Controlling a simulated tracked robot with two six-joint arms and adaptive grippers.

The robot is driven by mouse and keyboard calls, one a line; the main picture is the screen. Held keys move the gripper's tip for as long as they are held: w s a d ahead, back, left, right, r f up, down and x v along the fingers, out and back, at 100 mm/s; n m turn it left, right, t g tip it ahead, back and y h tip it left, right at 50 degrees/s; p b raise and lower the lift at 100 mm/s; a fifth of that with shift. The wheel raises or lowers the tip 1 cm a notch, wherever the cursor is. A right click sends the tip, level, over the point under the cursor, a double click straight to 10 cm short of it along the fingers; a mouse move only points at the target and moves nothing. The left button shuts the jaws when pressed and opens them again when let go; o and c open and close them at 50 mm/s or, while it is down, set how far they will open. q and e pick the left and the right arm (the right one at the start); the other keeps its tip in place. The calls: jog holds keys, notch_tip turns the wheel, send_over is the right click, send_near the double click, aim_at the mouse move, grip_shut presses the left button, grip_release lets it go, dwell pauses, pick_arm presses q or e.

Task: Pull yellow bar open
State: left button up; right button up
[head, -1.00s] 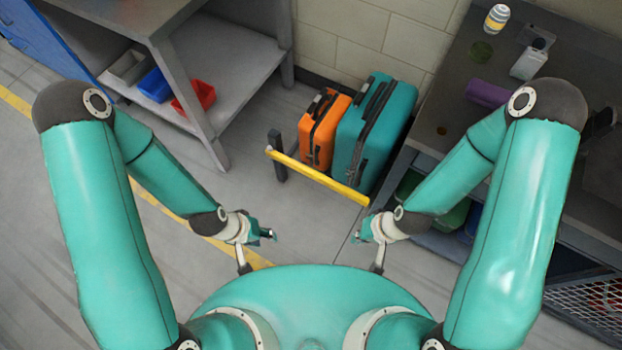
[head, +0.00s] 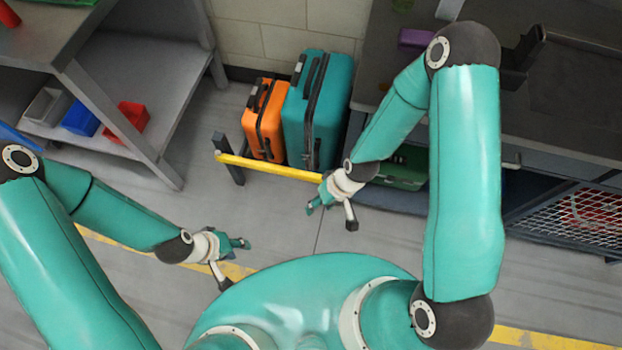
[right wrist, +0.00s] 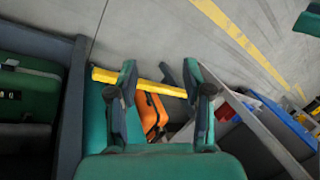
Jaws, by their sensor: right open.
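The yellow bar (head: 268,168) spans low in front of the orange and teal suitcases in the head view, with its left end at a dark post. My right gripper (head: 312,207) is open, just on the near side of the bar's right end. In the right wrist view, the bar (right wrist: 150,84) crosses behind the two spread fingers of my right gripper (right wrist: 160,70), with nothing held between them. Whether the fingers touch the bar cannot be told. My left gripper (head: 247,243) is over the floor at lower left, away from the bar; its jaw opening is unclear.
An orange suitcase (head: 264,120) and a teal suitcase (head: 318,110) stand upright behind the bar. A grey shelf (head: 130,75) with a blue bin (head: 80,119) and a red bin (head: 128,121) is at left. A dark workbench (head: 545,100) is at right. Floor before the bar is clear.

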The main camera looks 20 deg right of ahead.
jog(key=w+f+n+h+b, duration=0.1)
jog(key=w+f+n+b, duration=0.4)
jog(key=w+f+b, duration=0.4)
jog(key=n+h+b, duration=0.3)
jog(key=n+b, duration=0.3)
jog(key=b, duration=0.4)
send_over(315, 176)
pick_arm(q)
notch_tip(315, 176, down, 26)
jog(key=b, duration=0.4)
jog(key=shift+f+b, duration=0.15)
jog(key=shift+b, duration=0.2)
pick_arm(e)
notch_tip(315, 176, down, 16)
jog(key=shift+w+f, duration=0.1)
jog(key=shift+f, duration=0.05)
grip_shut()
